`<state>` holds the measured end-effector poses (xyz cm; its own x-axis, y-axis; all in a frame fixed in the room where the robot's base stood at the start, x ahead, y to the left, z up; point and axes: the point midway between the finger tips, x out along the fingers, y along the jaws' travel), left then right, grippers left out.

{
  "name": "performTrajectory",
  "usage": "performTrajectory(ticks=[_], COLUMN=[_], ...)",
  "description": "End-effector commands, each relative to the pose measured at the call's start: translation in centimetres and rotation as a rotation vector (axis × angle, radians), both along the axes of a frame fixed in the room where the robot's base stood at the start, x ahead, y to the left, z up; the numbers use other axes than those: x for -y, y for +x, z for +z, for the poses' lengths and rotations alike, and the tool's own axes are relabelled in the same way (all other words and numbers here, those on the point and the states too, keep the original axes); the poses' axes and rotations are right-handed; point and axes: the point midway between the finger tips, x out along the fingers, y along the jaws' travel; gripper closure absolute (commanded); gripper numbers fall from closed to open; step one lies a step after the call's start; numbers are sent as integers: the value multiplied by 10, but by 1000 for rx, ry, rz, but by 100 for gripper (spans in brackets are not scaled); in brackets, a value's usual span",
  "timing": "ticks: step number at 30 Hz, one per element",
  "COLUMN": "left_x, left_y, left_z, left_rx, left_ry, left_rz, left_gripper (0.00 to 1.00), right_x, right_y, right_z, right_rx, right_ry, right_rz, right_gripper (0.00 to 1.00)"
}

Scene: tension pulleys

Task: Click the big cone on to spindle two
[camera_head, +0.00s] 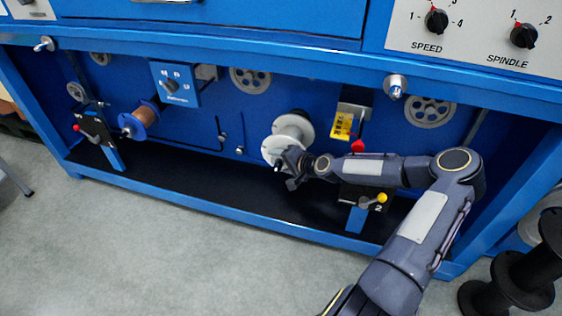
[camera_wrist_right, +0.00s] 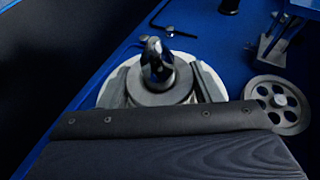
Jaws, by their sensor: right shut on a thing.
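A dark grey round cone (camera_wrist_right: 165,92) sits between the two fingers of my right gripper (camera_wrist_right: 168,88) in the right wrist view. A shiny metal spindle end (camera_wrist_right: 157,60) stands up through its middle. A pale spool flange (camera_wrist_right: 110,88) lies right behind the cone. In the head view the white spool (camera_head: 292,127) is on the right-hand station, marked 2. My right gripper (camera_head: 286,170) is at the spool's front and hides the cone and spindle there. I cannot tell whether the cone is fully seated. My left gripper is out of view.
A copper-wound spool (camera_head: 145,115) sits at the left station. A spoked pulley (camera_wrist_right: 278,104) is beside the spool. Black spools (camera_head: 515,275) stand on the floor at right.

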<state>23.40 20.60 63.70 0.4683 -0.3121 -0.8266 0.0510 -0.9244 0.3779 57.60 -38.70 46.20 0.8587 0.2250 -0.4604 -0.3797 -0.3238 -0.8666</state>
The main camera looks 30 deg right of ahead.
Motion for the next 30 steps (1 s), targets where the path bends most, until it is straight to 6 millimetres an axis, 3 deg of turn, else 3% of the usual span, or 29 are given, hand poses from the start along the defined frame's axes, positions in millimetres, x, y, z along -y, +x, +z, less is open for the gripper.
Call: performTrajectory(ticks=[30], left_x=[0], left_y=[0], left_z=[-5], left_rx=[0], left_ry=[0], left_rz=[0], left_gripper=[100], right_x=[12], right_y=[10], right_z=[1], right_rx=[2], right_ry=[-2], right_rz=[-3], right_gripper=[68])
